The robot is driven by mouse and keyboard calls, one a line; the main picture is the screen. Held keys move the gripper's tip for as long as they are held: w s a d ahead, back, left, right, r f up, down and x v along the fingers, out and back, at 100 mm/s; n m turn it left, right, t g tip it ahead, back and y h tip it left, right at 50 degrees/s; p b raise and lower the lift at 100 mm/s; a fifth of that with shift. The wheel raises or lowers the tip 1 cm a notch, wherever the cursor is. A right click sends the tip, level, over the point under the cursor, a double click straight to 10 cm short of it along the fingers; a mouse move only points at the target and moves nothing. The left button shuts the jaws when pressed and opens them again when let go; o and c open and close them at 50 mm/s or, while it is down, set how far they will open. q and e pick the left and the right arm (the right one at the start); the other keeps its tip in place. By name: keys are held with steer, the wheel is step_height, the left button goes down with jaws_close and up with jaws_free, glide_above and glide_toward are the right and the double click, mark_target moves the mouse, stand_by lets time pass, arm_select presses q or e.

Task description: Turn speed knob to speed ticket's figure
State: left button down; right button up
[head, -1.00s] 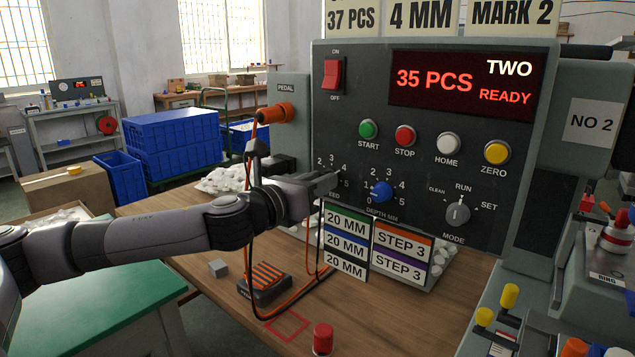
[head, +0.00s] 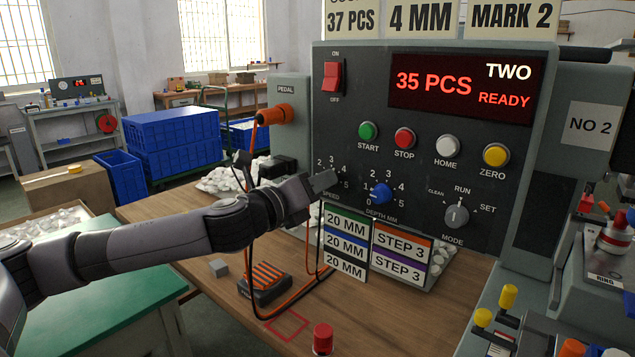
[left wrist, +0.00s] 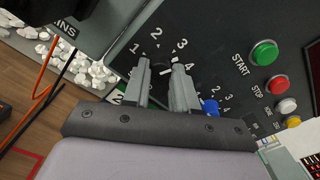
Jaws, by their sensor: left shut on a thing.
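The speed knob sits at the lower left of the black panel. In the head view my left gripper (head: 324,182) covers it, and only parts of its scale show. In the left wrist view the two fingers (left wrist: 161,68) are shut on the dark speed knob (left wrist: 161,61), inside a ring of figures 1 to 4. Its pointer cannot be made out. Tickets with STEP 3 (head: 403,242) and 20 MM (head: 346,246) stand below the panel; no ticket reading "speed" is legible. My right gripper is not in view.
The blue depth knob (head: 381,194) is close to the right of my gripper, with the mode knob (head: 457,214) further right. A display (head: 465,88) reads 35 PCS, TWO, READY.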

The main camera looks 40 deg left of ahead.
arm_select(q)
steer(key=n+p, duration=0.1)
steer(key=n, duration=1.3)
stand_by(0.4)
steer(key=c, duration=0.9)
jaws_free()
